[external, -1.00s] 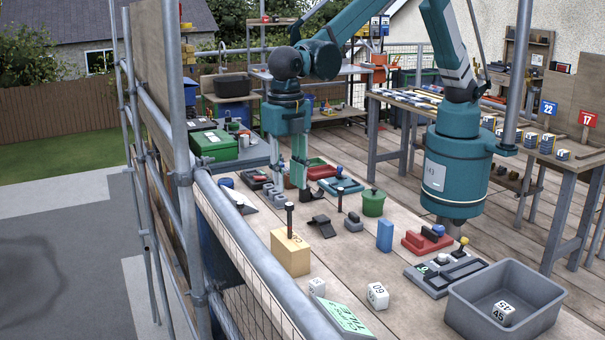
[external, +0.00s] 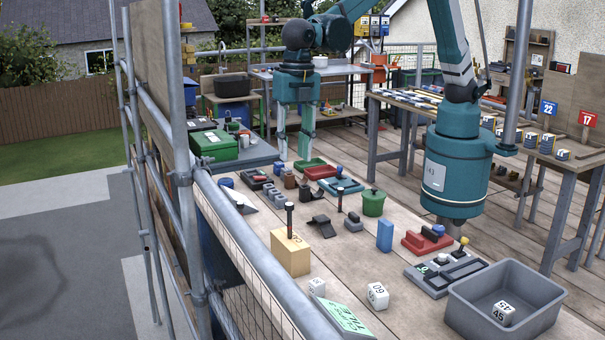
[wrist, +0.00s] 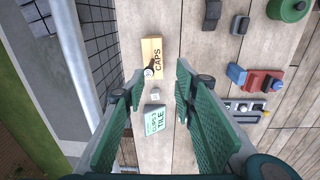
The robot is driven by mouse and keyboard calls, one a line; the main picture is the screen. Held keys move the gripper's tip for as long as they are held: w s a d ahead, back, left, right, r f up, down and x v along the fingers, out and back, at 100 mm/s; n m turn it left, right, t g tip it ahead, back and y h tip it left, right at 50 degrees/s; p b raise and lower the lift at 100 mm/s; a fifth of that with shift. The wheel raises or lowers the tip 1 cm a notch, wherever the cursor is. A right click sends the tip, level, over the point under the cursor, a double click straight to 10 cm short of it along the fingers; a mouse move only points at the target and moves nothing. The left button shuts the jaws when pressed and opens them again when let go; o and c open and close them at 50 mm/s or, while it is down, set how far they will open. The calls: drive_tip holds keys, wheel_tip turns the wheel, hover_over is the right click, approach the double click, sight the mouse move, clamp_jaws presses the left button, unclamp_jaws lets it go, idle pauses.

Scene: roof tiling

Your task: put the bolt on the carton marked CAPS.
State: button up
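The carton (external: 291,257) is a tan box on the left part of the bench. In the wrist view its top (wrist: 152,49) reads CAPS.
A blue block (external: 385,236), a green pot (external: 373,203) and a grey bin (external: 508,302) stand to the right. A scaffold rail runs along the left.

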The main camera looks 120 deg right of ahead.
drive_tip(key=s+d+r+m+t, duration=0.1)
drive_tip(key=s+d+r+m, duration=0.2)
drive_tip(key=s+d+r, duration=0.3)
drive_tip(key=s+d+r+m+t, duration=0.1)
drive_tip(key=s+d+r+m, duration=0.25)
drive_tip(key=s, duration=0.45)
drive_tip(key=s+d+r+m+t, duration=0.1)
drive_tip(key=s+d+r+m, duration=0.1)
drive_tip(key=s+d+r, duration=0.4)
drive_tip(key=s+d+f+m+t, duration=0.1)
drive_tip(key=s+d+m, duration=0.1)
drive_tip(key=s, duration=0.6)
drive_tip(key=s+d+f+m+t, duration=0.1)
drive_tip(key=s+m, duration=0.3)
drive_tip(key=s, duration=0.4)
drive_tip(key=s+d+f+m+t, duration=0.1)
drive_tip(key=s+d+f+m, duration=0.2)
drive_tip(key=s, duration=0.5)
drive_tip(key=shift+s+d+t, duration=0.3)
drive_tip(key=shift+s+d, duration=0.05)
